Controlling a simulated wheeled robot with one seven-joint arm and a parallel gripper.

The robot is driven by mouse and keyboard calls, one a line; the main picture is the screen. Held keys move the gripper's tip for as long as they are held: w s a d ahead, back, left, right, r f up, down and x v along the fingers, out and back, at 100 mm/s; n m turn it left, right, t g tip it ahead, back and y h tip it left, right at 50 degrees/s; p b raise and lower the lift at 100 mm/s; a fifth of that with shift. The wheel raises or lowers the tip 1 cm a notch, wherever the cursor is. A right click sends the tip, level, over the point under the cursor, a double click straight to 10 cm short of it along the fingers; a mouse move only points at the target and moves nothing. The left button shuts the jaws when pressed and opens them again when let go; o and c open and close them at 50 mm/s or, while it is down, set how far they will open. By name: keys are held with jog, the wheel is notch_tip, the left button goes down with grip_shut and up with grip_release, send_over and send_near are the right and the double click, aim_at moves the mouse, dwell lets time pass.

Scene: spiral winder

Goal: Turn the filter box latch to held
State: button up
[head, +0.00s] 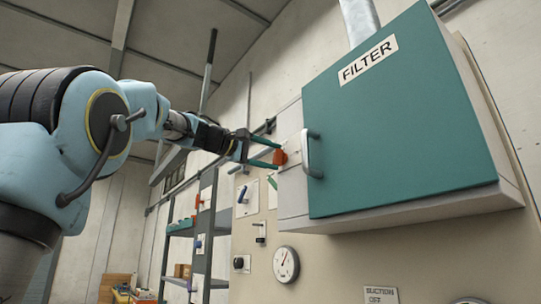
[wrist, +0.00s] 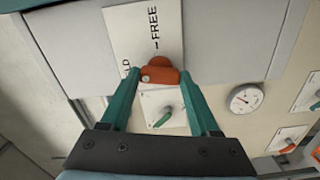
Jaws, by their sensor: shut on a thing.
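The filter box (head: 395,125) is a grey box with a teal door lettered FILTER, on the wall at the right of the head view. Its latch (head: 281,157) is a red-orange knob on the box's left side, also in the wrist view (wrist: 160,71). My gripper (head: 268,153) reaches it from the left, its teal fingers shut on the knob in the wrist view (wrist: 160,77). A white label plate (wrist: 140,30) behind the knob reads FREE, with a tick mark; the other word shows only "LD", the rest hidden by finger and knob. The knob's exact angle is hard to tell.
A door handle (head: 312,154) sticks out just right of the latch. Below are a wall panel with a round gauge (head: 286,264), several small switches and a SUCTION OFF plate (head: 381,295). Shelving (head: 190,230) stands at the left behind my arm.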

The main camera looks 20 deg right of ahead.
jog(key=shift+n, duration=1.1)
jog(key=o, duration=1.4)
jog(key=shift+c, duration=0.2)
jog(key=s+a+b, duration=0.2)
jog(key=a+b, duration=0.2)
jog(key=a, duration=0.6)
jog(key=shift+a, duration=0.3)
jog(key=shift+f, duration=0.1)
